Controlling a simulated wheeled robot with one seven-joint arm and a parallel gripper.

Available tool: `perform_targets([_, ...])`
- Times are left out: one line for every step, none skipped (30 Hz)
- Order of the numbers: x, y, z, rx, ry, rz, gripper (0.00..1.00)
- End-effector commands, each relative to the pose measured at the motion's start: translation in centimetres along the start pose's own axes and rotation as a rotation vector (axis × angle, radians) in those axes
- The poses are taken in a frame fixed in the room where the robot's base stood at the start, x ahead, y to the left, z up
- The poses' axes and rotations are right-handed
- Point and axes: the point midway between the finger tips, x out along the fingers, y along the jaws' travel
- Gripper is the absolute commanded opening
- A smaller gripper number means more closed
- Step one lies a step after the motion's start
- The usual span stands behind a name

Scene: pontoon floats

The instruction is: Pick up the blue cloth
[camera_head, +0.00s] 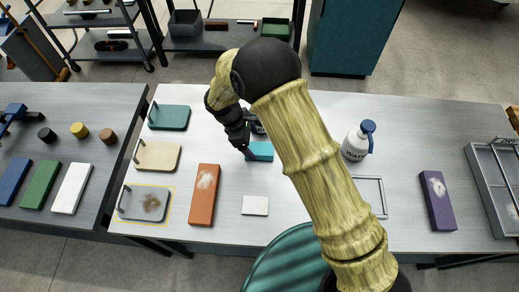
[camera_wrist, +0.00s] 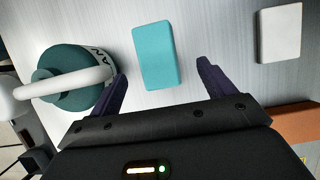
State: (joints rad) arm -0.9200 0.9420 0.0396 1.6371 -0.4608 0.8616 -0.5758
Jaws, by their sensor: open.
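The blue cloth (camera_head: 262,150) is a light-blue, flat rectangular pad lying on the pale table, partly hidden by my gripper in the head view. In the wrist view the blue cloth (camera_wrist: 155,52) lies just ahead of my gripper, with its near end close to the space between the fingers. My gripper (camera_head: 246,153) is low over the table at the cloth's left side in the head view. In the wrist view my gripper (camera_wrist: 162,72) is open, with one dark finger on each side of the cloth and nothing held. I cannot tell the exact height of the fingertips.
A teal bottle (camera_wrist: 75,75) with a white handle stands close to the left finger. A white pad (camera_head: 255,205) and an orange block (camera_head: 204,195) lie nearby. A water bottle (camera_head: 357,143) stands to the right. A stained grey board (camera_head: 145,203) has a yellow outline.

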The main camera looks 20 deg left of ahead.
Motion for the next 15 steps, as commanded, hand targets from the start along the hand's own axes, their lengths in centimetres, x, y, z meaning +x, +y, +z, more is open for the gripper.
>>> perform_targets([0.1, 0.0, 0.0, 0.0, 0.0, 0.0, 0.82])
perform_targets([0.2, 0.0, 0.1, 0.0, -0.001, -0.001, 0.82])
perform_targets([0.4, 0.1, 0.1, 0.0, -0.001, -0.001, 0.82])
perform_targets([0.6, 0.1, 0.1, 0.0, -0.001, -0.001, 0.82])
perform_targets([0.9, 0.1, 0.2, 0.0, -0.001, -0.002, 0.82])
perform_targets([1.4, 0.2, 0.3, -0.001, -0.003, -0.003, 0.82])
perform_targets([1.7, 0.2, 0.3, -0.001, -0.002, -0.002, 0.82])
perform_targets([2.1, 0.3, 0.3, 0.0, -0.003, -0.003, 0.82])
perform_targets([2.7, 0.4, 0.4, 0.0, -0.003, -0.003, 0.82])
perform_targets([3.1, 0.4, 0.4, 0.0, -0.002, -0.003, 0.82])
perform_targets([3.6, 0.4, 0.4, 0.0, -0.003, -0.004, 0.82])
perform_targets([4.1, 0.4, 0.3, 0.0, -0.002, -0.002, 0.82])
perform_targets([4.5, 0.4, 0.3, 0.0, -0.001, -0.002, 0.82])
perform_targets([4.7, 0.4, 0.3, 0.0, -0.001, -0.002, 0.82])
perform_targets([5.0, 0.4, 0.3, 0.0, -0.001, -0.002, 0.82])
